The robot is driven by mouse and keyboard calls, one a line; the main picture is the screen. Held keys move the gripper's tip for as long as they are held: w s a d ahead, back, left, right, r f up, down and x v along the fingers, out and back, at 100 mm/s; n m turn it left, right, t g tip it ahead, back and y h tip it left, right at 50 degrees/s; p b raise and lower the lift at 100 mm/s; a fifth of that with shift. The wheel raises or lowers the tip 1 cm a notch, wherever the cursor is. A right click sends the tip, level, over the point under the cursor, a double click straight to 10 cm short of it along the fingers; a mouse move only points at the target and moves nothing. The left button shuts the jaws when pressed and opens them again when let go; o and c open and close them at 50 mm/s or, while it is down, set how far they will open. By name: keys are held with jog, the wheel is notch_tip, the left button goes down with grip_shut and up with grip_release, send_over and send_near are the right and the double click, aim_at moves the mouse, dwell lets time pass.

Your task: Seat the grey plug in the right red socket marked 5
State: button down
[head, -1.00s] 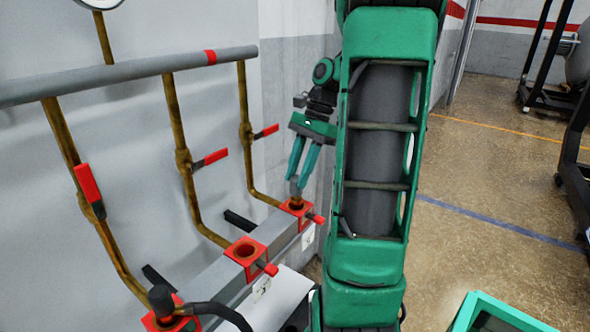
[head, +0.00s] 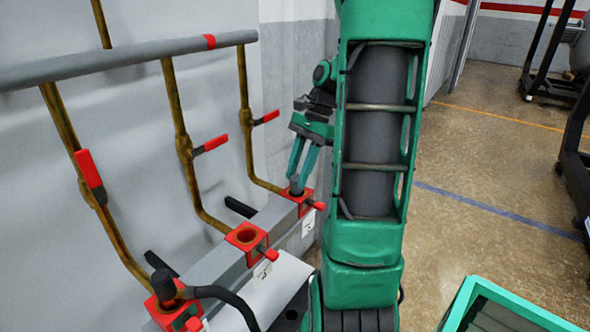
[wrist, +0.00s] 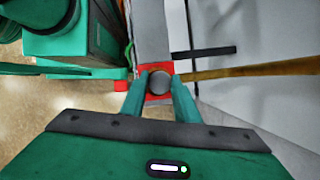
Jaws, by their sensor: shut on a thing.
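My gripper (head: 300,172) is shut on the grey plug (head: 296,186), which it holds upright from above. The plug is at the right red socket (head: 308,208), the farthest along the grey beam. In the wrist view the round top of the plug (wrist: 159,82) is between the two fingers, with the red socket (wrist: 154,68) behind it. The plug's lower end is hidden, so I cannot tell how deep it sits. The middle red socket (head: 247,235) is empty. The left red socket (head: 163,305) has a black plug with a cable.
Brass pipes with red-handled valves (head: 210,144) run down the wall beside the sockets. A grey pipe (head: 130,61) crosses above. A black bar (wrist: 205,52) lies close to the right socket. A green-rimmed tray (head: 462,306) stands at lower right; the floor beyond is open.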

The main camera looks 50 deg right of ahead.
jog(key=shift+s+f, duration=0.15)
jog(key=shift+f, duration=0.2)
dwell(0.4)
jog(key=c, duration=1.3)
grip_release()
jog(key=v, duration=1)
jog(key=shift+d+r, duration=0.2)
jog(key=shift+r, duration=0.1)
